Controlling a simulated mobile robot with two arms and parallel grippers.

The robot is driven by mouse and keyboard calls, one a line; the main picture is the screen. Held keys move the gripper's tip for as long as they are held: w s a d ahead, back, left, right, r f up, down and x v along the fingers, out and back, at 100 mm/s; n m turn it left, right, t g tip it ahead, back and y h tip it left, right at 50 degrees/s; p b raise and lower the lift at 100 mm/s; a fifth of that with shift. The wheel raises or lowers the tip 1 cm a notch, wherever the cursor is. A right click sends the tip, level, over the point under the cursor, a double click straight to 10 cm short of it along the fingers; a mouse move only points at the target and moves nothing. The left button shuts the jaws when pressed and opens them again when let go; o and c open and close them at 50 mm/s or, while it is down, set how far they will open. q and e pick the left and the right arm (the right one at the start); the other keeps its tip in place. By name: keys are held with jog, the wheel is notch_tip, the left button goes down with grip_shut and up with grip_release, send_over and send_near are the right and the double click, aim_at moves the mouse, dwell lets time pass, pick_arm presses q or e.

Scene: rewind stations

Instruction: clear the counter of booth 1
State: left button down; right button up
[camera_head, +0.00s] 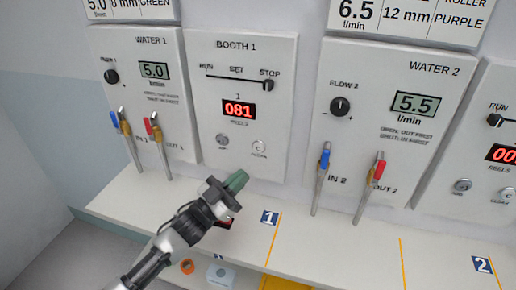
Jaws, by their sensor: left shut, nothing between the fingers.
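The booth 1 panel (240,104) stands on the wall behind the counter (332,252). It has a red display reading 081, and its RUN/SET/STOP slider is at the STOP end. My left gripper (236,181) is over the counter in front of this panel, with its green fingertips shut together and nothing seen between them. A small dark and red thing (225,223) is partly hidden behind the gripper. An orange round thing (187,266) and a pale box-like thing (220,275) are lower, near my left arm. My right gripper is out of view.
The water 1 panel (150,90) is left of booth 1, and the water 2 panel (395,120) is right. Blue and red valve handles stick out below both. Number plate 1 (269,217) and an orange line (273,240) mark the counter. The counter right of the line looks clear.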

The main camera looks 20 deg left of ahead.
aim_at(258, 148)
pick_arm(q)
jog(key=w+b, duration=0.4)
jog(key=w, duration=0.5)
jog(key=shift+d, duration=0.15)
jog(key=shift+s, duration=0.1)
jog(key=shift+b, duration=0.3)
dwell(1.5)
jog(key=shift+w, duration=0.45)
